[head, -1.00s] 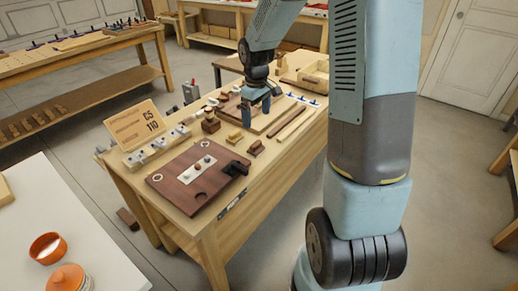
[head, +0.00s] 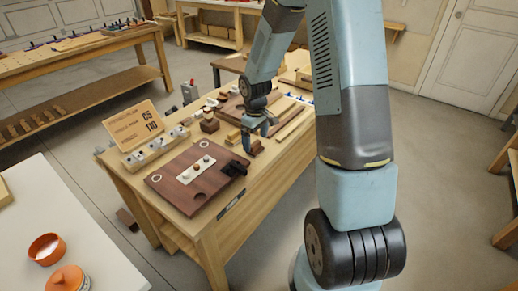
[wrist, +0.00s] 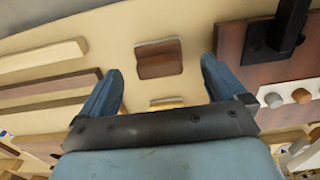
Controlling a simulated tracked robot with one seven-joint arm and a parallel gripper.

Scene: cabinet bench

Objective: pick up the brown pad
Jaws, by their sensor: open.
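The brown pad (head: 256,147) is a small dark brown block lying on the wooden bench, to the right of the dark brown board. It also shows in the wrist view (wrist: 158,62), in the gap between my two fingers. My gripper (head: 258,131) is open and empty, close above the pad in the head view. In the wrist view its blue fingers (wrist: 161,67) stand on either side of the pad, apart from it. The exact height above the pad is hard to tell.
A yellow block (head: 234,137) lies close to the pad, and it shows in the wrist view (wrist: 167,103). The dark brown board (head: 175,184) with a black clamp (head: 234,169) is near. Long wood strips (head: 292,123) lie behind. A sign (head: 134,126) stands at the left.

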